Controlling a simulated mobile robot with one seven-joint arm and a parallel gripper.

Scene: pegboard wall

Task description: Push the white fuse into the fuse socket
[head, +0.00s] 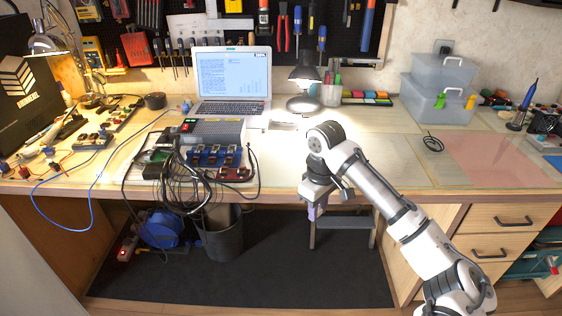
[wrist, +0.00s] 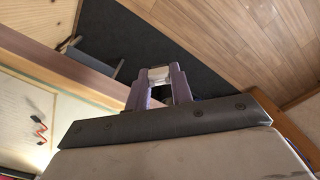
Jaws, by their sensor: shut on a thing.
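My gripper (head: 313,212) hangs in front of the desk's front edge, fingers pointing down, over the dark floor mat. In the wrist view its two purple-grey fingers (wrist: 161,82) are shut on a small whitish piece, the white fuse (wrist: 158,73), which shows between the fingertips. The fuse is too small to make out in the head view. On the desk, left of my gripper, sit a row of blue blocks (head: 213,156) and a red block (head: 235,174) near the front edge. I cannot tell for sure which of them is the fuse socket.
A grey box (head: 215,131) and looped black cables (head: 190,185) crowd the desk left of my arm. A laptop (head: 232,85) and desk lamp (head: 305,78) stand behind. Below are a bin (head: 224,240) and a step stool (head: 342,224). The desk's right-centre is mostly clear.

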